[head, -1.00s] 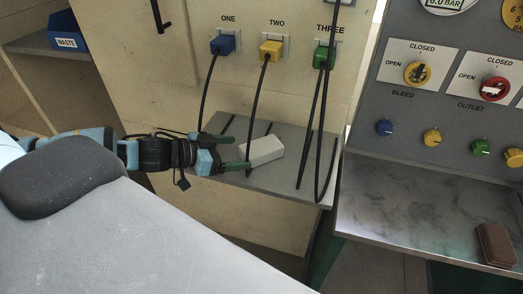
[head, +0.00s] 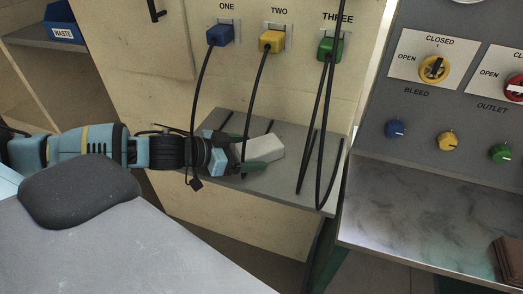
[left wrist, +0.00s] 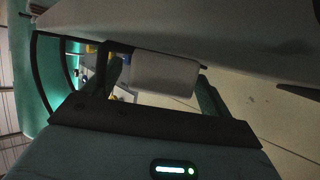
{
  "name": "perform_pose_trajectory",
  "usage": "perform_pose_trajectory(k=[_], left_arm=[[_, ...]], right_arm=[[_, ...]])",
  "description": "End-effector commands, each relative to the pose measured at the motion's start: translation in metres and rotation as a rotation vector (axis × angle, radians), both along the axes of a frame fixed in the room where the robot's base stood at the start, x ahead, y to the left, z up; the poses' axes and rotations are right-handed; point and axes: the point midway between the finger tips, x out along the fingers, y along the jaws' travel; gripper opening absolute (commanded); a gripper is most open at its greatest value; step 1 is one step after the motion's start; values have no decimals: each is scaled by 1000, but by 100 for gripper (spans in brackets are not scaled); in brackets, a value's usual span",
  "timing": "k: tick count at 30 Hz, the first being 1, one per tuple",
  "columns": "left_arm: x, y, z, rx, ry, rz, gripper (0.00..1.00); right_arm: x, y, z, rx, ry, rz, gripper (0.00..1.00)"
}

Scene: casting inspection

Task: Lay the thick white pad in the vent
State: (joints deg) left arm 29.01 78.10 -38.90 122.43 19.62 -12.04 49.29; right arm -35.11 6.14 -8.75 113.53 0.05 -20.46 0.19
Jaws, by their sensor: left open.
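The thick white pad (head: 264,149) lies on the grey shelf (head: 285,183) below the sockets. In the left wrist view the pad (left wrist: 166,74) shows between the two fingers, with a gap visible on its right side. My left gripper (head: 246,154) is open at the pad's left end; its near green finger overlaps the pad's lower edge in the head view. Dark slots cross the shelf around the pad; I cannot tell whether they are the vent. My right gripper is not in view.
Black cables hang from the blue (head: 220,35), yellow (head: 272,41) and green (head: 329,48) plugs, down to or in front of the shelf. A valve panel with a metal bench (head: 420,205) stands at right. A brown block (head: 509,260) lies on it. A blue WASTE bin (head: 63,24) is upper left.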

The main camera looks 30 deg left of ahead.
Motion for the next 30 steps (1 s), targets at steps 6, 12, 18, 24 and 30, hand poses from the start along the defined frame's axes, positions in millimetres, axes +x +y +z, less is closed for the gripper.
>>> perform_pose_trajectory(k=[6, 12, 18, 24, 30], left_arm=[[1, 0, 1, 1, -2, 1, 84], [1, 0, 1, 1, -2, 1, 67], [1, 0, 1, 0, -1, 0, 40], [1, 0, 1, 0, -1, 0, 32], [0, 0, 5, 1, -4, 1, 32]], right_arm=[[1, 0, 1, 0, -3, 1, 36], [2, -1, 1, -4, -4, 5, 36], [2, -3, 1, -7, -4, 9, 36], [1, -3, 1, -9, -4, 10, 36], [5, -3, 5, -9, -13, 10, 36]])
